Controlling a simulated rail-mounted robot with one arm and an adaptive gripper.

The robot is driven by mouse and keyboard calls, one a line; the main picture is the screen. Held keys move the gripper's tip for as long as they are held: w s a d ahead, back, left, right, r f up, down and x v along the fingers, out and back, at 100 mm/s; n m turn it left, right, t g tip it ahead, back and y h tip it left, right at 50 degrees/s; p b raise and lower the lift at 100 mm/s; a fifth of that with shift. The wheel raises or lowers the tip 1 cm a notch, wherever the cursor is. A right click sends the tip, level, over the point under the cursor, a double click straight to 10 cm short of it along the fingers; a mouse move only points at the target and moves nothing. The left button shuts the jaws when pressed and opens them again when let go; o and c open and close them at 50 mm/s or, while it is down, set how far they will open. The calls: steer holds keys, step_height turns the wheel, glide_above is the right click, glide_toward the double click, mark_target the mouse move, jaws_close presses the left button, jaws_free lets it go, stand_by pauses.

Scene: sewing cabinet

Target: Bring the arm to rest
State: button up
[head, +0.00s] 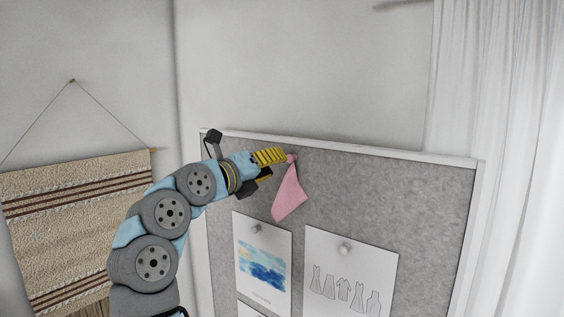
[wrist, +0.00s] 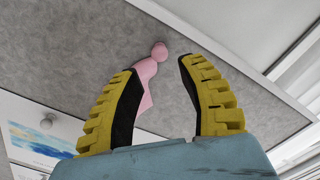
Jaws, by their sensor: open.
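My gripper (wrist: 158,78) is open, with its yellow ribbed fingers spread apart. It is raised in front of the grey pinboard's upper part, and it also shows in the head view (head: 277,165). A pink cloth (head: 289,196) hangs from a pink round knob (head: 292,158) on the board, just beyond the fingertips. In the wrist view the cloth (wrist: 147,74) and the knob (wrist: 159,51) show between and beyond the open fingers. The left finger hides part of the cloth. Nothing is held between the fingers.
The grey pinboard (head: 420,200) has a white frame. A watercolor sheet (head: 262,262) and a clothing-sketch sheet (head: 350,275) are pinned below the cloth. A woven wall hanging (head: 75,215) is at left, and a white curtain (head: 520,150) at right. The wall above the board is clear.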

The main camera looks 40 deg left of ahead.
steer(key=shift+s, duration=2.85)
steer(key=shift+d, duration=0.1)
